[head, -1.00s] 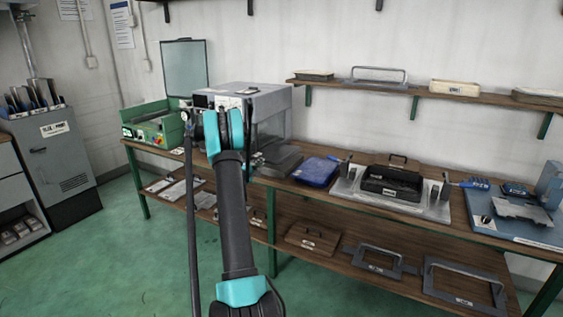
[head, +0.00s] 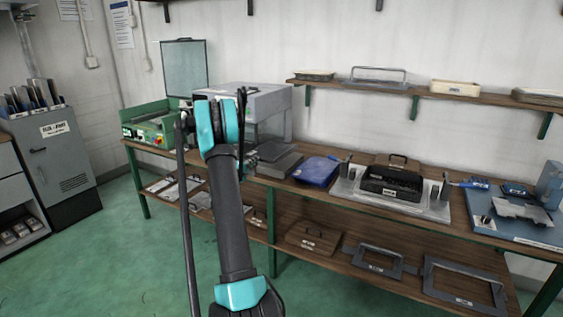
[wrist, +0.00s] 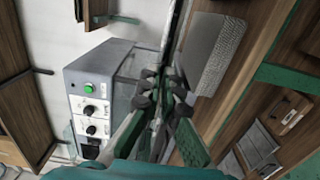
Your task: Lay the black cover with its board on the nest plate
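My gripper (wrist: 160,88) has its fingers close together around a thin dark piece (wrist: 178,30), which I take to be the black cover seen edge-on. A thin dark edge also shows beside my wrist in the head view (head: 243,112). The board on it cannot be made out. A grey slab, which looks like the nest plate (head: 278,161), lies on the bench in front of the grey machine. In the wrist view the slab (wrist: 212,55) is right of the fingertips, apart from the held piece. My arm hides part of the machine's front.
The grey machine (head: 268,103) with knobs stands behind the slab. A green tester (head: 150,126) with a raised lid is to its left. A blue pad (head: 316,171) and a black tray (head: 393,184) on a light plate (head: 428,211) are to the right. A wall shelf (head: 430,96) runs above.

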